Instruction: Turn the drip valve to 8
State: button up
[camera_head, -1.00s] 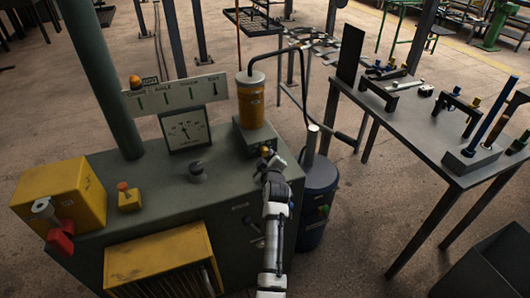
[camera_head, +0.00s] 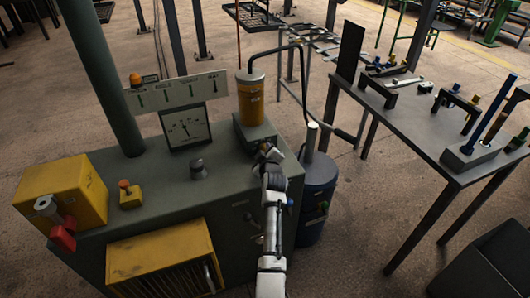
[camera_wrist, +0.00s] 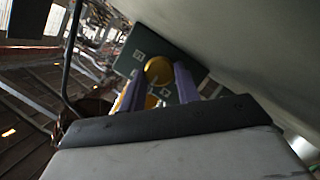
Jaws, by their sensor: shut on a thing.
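The drip valve's round yellow knob (camera_wrist: 159,69) shows in the wrist view, in front of a dark green plate (camera_wrist: 140,50) with small pale number squares. The numbers are too small and blurred to read surely. My gripper (camera_wrist: 158,84) has a finger on each side of the knob and is shut on it. In the head view my gripper (camera_head: 267,153) is at the right end of the green console, just below the yellow cylinder (camera_head: 251,98). There it hides the knob and most of the plate.
The green console (camera_head: 150,225) carries a gauge (camera_head: 186,128), a dark knob (camera_head: 198,170) and yellow boxes. A blue drum (camera_head: 316,200) stands close to the right of my arm. A dark table (camera_head: 400,112) with tools and brackets is farther right.

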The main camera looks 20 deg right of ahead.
jog(key=shift+f, duration=0.1)
jog(key=m+b, duration=0.1)
jog(key=m+y+b, duration=0.1)
jog(key=b, duration=0.1)
jog(key=shift+d+m+y, duration=0.2)
jog(key=shift+m+y, duration=0.1)
jog(key=shift+m, duration=0.1)
jog(key=m+y+b, duration=0.2)
jog(key=m+b, duration=0.1)
jog(key=shift+d+g, duration=0.15)
jog(key=shift+g, duration=0.15)
jog(key=m+y+b, duration=0.2)
jog(key=m, duration=0.1)
jog(key=shift+d+b, duration=0.2)
jog(key=shift+b, duration=0.1)
jog(key=shift+d+m+y+b, duration=0.1)
jog(key=shift+m+y+b, duration=0.65)
jog(key=shift+m, duration=0.55)
jog(key=o, duration=0.7)
